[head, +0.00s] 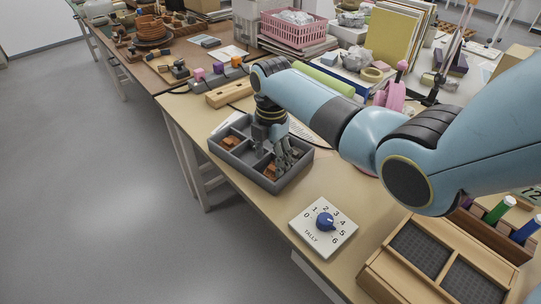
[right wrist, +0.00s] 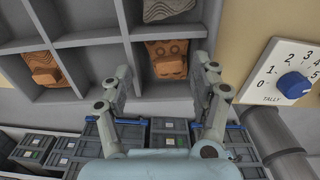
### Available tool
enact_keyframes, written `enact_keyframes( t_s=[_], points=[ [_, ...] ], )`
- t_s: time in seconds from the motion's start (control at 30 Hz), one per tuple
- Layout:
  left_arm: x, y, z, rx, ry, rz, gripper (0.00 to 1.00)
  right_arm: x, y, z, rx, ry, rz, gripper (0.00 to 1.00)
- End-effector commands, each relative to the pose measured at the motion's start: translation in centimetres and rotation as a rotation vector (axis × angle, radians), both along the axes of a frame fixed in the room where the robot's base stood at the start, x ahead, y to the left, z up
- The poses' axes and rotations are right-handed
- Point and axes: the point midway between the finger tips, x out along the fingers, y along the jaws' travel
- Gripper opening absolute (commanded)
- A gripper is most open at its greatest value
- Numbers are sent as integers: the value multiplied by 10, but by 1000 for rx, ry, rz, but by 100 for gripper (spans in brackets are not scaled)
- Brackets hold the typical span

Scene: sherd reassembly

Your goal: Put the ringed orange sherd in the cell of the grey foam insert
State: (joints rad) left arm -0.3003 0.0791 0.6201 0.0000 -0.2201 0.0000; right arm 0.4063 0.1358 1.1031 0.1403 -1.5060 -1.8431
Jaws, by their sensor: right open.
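The ringed orange sherd (right wrist: 168,58) lies in a cell of a grey divided tray (head: 238,161), with small ring marks on its face. In the head view an orange patch of it (head: 269,172) shows beside my fingers. My right gripper (head: 284,160) is over the tray, pointing down. In the right wrist view its open fingers (right wrist: 164,78) stand on either side of the sherd's near part, with gaps; contact is not visible. Dark grey foam (head: 420,248) fills two sections of a wooden box at lower right. My left gripper is not in view.
A tally dial plate (head: 323,227) sits between tray and wooden box. Coloured-capped tubes (head: 499,209) stand behind the box.

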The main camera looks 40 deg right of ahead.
Motion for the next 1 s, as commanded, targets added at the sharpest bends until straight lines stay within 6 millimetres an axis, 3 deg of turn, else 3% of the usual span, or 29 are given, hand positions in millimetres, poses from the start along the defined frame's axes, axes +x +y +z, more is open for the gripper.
enact_keyframes(
  t_s=[0.17, 0.5, 0.7, 1.0],
  points=[
    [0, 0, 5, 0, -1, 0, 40, 0, 0, 12, -1, -1, 0, 66],
    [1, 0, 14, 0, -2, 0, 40, 1, -2, 88, -1, -3, 0, 66],
    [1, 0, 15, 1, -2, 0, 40, 1, -2, 121, 0, -1, 0, 66],
    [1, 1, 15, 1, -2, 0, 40, 0, -2, 132, 0, 1, 0, 66]
  ],
)
